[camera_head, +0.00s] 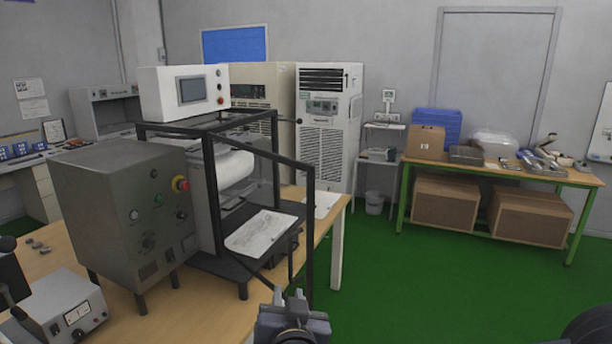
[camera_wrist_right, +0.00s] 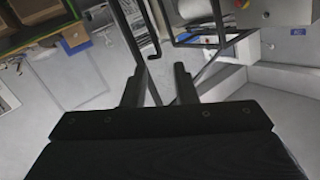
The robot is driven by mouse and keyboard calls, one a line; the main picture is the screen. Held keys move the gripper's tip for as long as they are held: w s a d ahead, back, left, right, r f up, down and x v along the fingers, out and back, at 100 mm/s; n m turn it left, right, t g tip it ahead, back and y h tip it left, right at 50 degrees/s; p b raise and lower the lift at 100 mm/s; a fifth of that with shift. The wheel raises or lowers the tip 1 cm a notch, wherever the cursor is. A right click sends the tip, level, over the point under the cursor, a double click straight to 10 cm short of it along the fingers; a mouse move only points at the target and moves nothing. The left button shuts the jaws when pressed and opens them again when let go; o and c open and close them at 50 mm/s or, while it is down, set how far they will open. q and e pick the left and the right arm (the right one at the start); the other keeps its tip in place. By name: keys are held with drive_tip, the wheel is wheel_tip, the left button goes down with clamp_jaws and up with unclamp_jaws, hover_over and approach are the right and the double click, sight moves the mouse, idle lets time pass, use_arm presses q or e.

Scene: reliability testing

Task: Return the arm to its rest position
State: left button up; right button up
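My right gripper (camera_head: 289,300) is at the bottom middle of the head view, in front of the open door frame of the testing machine. In the right wrist view its two fingers (camera_wrist_right: 158,82) stand apart with nothing held between them. The machine's black door frame (camera_head: 311,215) is swung outward, and its handle (camera_head: 291,262) is just above the gripper in the head view. The handle (camera_wrist_right: 152,40) shows beyond the fingertips in the wrist view; the exact gap is unclear.
The wooden table (camera_head: 327,222) bears the framed machine, a grey control box (camera_head: 130,215) and a small meter box (camera_head: 65,305). A sheet of paper (camera_head: 262,232) lies inside the frame. Green floor (camera_head: 400,290) is clear to the right, before a green-legged bench (camera_head: 500,172).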

drive_tip(key=s+d+n+g+y, duration=0.1)
drive_tip(key=s+d+g+y, duration=0.5)
drive_tip(key=d, duration=0.7)
drive_tip(key=s+d+f+g+h, duration=0.1)
drive_tip(key=s+d+f, duration=0.2)
drive_tip(key=s, duration=0.3)
drive_tip(key=s+d+f+g+h, duration=0.1)
drive_tip(key=s+d+f+g, duration=0.1)
drive_tip(key=s, duration=0.4)
drive_tip(key=s+d+f+m+g+h, duration=0.1)
drive_tip(key=s+d+f+h, duration=0.1)
drive_tip(key=s+d+f, duration=0.3)
drive_tip(key=shift+s+d+g, duration=0.3)
drive_tip(key=shift+s+d, duration=0.05)
drive_tip(key=shift+s, duration=0.55)
